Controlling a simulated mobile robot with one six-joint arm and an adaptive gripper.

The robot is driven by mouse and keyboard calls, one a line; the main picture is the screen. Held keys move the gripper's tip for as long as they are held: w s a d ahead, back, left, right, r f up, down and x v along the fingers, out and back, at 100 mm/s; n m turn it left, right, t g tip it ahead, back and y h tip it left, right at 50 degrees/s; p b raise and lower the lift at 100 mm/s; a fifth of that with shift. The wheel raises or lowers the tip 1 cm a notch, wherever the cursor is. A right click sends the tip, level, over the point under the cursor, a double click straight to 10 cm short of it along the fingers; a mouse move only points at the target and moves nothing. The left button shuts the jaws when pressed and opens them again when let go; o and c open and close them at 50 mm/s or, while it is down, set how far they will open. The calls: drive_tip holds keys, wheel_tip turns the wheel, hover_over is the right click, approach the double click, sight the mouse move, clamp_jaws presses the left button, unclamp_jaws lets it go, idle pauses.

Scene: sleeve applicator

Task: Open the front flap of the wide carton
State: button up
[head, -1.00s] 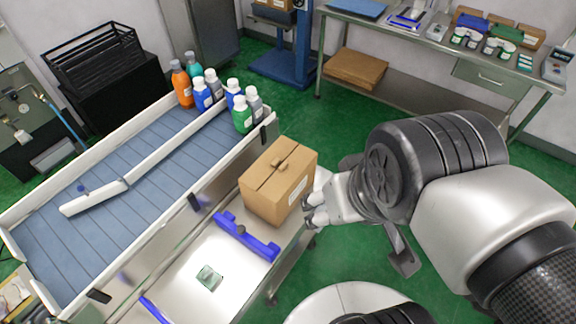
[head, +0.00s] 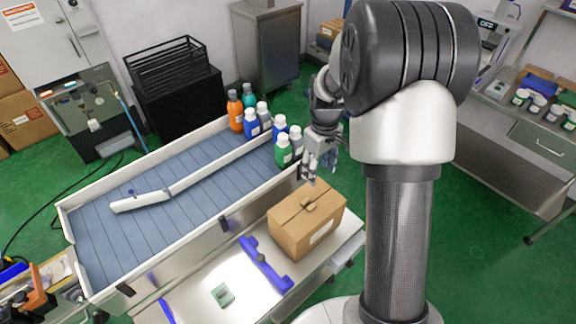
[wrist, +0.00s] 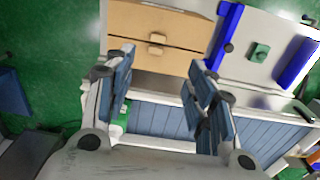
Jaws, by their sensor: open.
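The wide carton (head: 300,233) is a brown cardboard box on the steel table beside the conveyor. Its top flaps meet at a seam, with a small brown tab (head: 308,204) near the middle. In the wrist view the carton top (wrist: 182,20) and tab (wrist: 157,38) lie beyond the fingers. My gripper (head: 310,178) is above the carton's far edge by the conveyor, pointing down and apart from the carton. In the wrist view my gripper (wrist: 160,72) is open, with nothing between its fingers. The carton's side toward the conveyor is largely hidden in the head view.
Several bottles, including an orange one (head: 235,112), stand at the conveyor's far end near my gripper. A blue guide bar (head: 266,264) and a small green block (head: 222,295) are left of the carton. The conveyor belt (head: 185,205) is mostly clear.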

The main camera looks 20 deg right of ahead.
sight(313, 208)
drive_tip(key=f+b, duration=0.1)
drive_tip(key=f, duration=0.5)
drive_tip(key=f+b, duration=0.1)
drive_tip(key=f, duration=0.5)
drive_tip(key=f+b, duration=0.1)
drive_tip(key=f, duration=0.6)
drive_tip(key=shift+w+d+f, duration=0.1)
drive_tip(key=shift+w, duration=0.3)
drive_tip(key=shift+c, duration=0.5)
clamp_jaws()
